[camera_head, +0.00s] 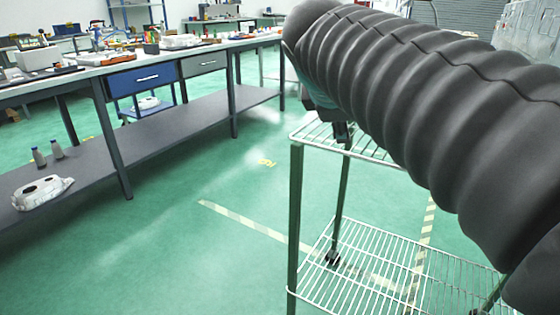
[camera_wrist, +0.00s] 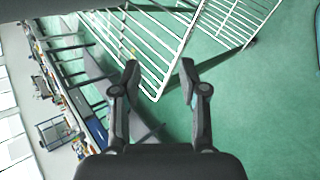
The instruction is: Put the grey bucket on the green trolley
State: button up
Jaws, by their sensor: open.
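The green trolley (camera_head: 295,225) has green posts and wire shelves. It stands at the lower right in the head view, and my arm covers much of its top shelf. The visible front-left part of the top shelf is bare. Its wire shelf also shows at the top of the wrist view (camera_wrist: 185,38). My gripper (camera_wrist: 160,70) is open with nothing between its fingers. It is at the trolley's shelf corner in the wrist view; I cannot tell the exact gap. I see no grey bucket in either view.
A long workbench (camera_head: 85,70) with drawers, tools and parts runs along the left.

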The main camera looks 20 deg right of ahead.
jog(key=s+a+f+m+y, duration=0.2)
jog(key=s+a+f+m, duration=0.1)
jog(key=f, duration=0.4)
jog(key=s+a+f+m+y, duration=0.2)
jog(key=s+a+f+m, duration=0.2)
jog(key=f, duration=0.3)
jog(key=s+a+f+m+g+y, duration=0.1)
jog(key=s+a+f+m, duration=0.3)
jog(key=f, duration=0.4)
jog(key=shift+s+a+m+y, duration=0.25)
jog(key=shift+s+m+y, duration=0.45)
jog(key=shift+s, duration=0.35)
jog(key=shift+f, duration=0.1)
